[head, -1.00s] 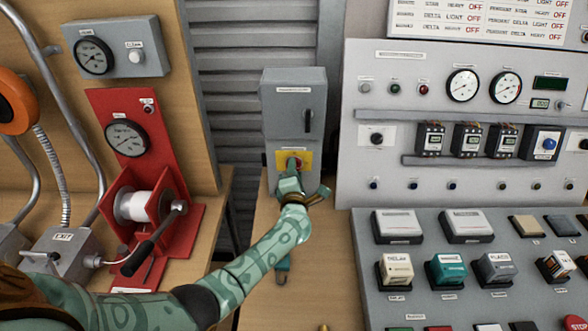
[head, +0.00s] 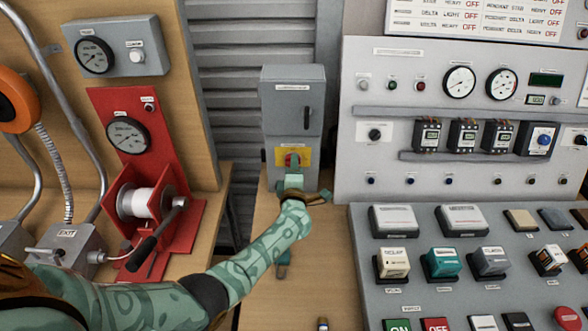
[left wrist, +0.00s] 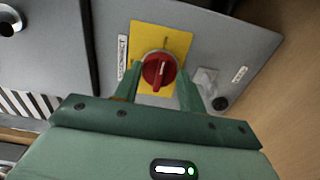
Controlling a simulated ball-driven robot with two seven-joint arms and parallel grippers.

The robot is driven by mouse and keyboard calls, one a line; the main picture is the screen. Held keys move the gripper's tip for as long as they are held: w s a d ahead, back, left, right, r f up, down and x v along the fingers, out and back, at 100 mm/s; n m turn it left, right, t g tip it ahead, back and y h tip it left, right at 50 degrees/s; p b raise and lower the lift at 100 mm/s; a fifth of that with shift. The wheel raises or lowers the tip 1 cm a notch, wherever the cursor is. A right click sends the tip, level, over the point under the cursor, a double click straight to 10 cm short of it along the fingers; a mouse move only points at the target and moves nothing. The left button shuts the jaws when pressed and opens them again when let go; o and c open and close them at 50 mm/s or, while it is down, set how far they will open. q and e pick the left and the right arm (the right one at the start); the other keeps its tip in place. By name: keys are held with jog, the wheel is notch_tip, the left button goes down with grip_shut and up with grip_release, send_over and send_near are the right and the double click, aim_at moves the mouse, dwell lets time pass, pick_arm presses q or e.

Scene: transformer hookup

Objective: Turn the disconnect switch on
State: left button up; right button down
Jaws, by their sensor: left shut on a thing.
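The disconnect switch is a red rotary knob (left wrist: 159,70) on a yellow plate (left wrist: 181,44), set low on the front of a grey upright box (head: 291,104). In the left wrist view the knob's ridge stands roughly upright in the picture. My left gripper (left wrist: 157,78) has one green finger on each side of the knob and is shut on it. In the head view, my left gripper (head: 292,167) covers part of the knob and plate. My right gripper is in neither view.
A red winch stand (head: 165,199) with a crank is to the left. A grey panel of gauges and breakers (head: 400,70) stands to the right, with a sloped button console (head: 372,295) below it. Bare wooden bench (head: 318,262) lies in front of the box.

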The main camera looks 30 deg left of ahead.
pick_arm(q)
jog(key=shift+f, duration=0.1)
jog(key=o, duration=0.9)
jog(key=shift+o, duration=0.2)
jog(key=shift+d, duration=0.1)
jog(key=p+v, duration=0.4)
jog(key=v, duration=1.2)
jog(key=shift+s+d, duration=0.1)
jog(key=shift+s, duration=0.05)
